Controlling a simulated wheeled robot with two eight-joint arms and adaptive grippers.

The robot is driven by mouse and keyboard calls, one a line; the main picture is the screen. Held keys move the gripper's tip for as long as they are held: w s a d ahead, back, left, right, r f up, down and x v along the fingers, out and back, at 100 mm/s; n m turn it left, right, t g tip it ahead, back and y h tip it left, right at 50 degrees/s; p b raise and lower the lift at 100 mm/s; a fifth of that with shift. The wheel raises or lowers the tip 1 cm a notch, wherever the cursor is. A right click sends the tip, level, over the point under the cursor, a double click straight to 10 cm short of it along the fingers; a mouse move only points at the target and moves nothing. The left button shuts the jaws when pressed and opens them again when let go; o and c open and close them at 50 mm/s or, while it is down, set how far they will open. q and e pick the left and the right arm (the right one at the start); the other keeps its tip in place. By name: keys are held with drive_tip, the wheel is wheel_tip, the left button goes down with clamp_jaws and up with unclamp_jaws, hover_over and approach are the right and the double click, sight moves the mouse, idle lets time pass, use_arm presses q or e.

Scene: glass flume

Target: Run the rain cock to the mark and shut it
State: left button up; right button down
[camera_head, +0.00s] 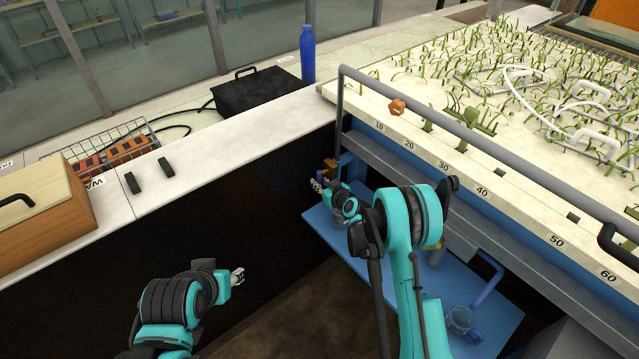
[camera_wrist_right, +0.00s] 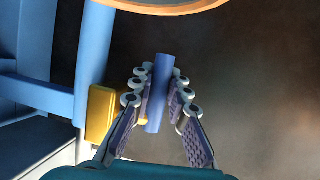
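The rain cock has a brass-yellow body (camera_head: 328,168) and a blue lever, low at the near left corner of the flume bed. The right wrist view shows the brass body (camera_wrist_right: 103,113) and the blue lever (camera_wrist_right: 160,95) close up. My right gripper (camera_head: 317,185) is at the cock; in its wrist view the two fingers (camera_wrist_right: 160,88) lie along both sides of the lever and look closed on it. No mark on the cock is readable. My left gripper (camera_head: 238,276) is apart from it, in front of the black panel; its fingers are too small to judge.
The planted flume bed (camera_head: 480,165) carries a scale and a grey rail (camera_head: 440,108) with an orange hexagonal knob (camera_head: 397,106). A jug (camera_head: 460,320) stands on the blue shelf (camera_head: 500,318) below. A blue bottle (camera_head: 308,55) and black case (camera_head: 257,92) stand behind.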

drive_tip(key=shift+s, duration=0.1)
drive_tip(key=shift+s+d+r+g+h+p, duration=0.15)
drive_tip(key=shift+g+h+p, duration=0.25)
drive_tip(key=shift+g+p, duration=0.2)
drive_tip(key=shift+s+d+r+g+h+p, duration=0.1)
drive_tip(key=shift+g+h+p, duration=0.35)
drive_tip(key=shift+g, duration=0.15)
drive_tip(key=shift+s+d+r+n+g+h+p, duration=0.1)
drive_tip(key=shift+s+d+n+g+h+p, duration=0.15)
drive_tip(key=shift+g+h+p, duration=0.45)
drive_tip(key=shift+s+d+n+g+h+p, duration=0.15)
drive_tip(key=shift+s+g+h+p, duration=0.2)
drive_tip(key=shift+g, duration=0.65)
drive_tip(key=c, duration=1.7)
unclamp_jaws()
drive_tip(key=v, duration=1.2)
drive_tip(key=shift+w, duration=0.15)
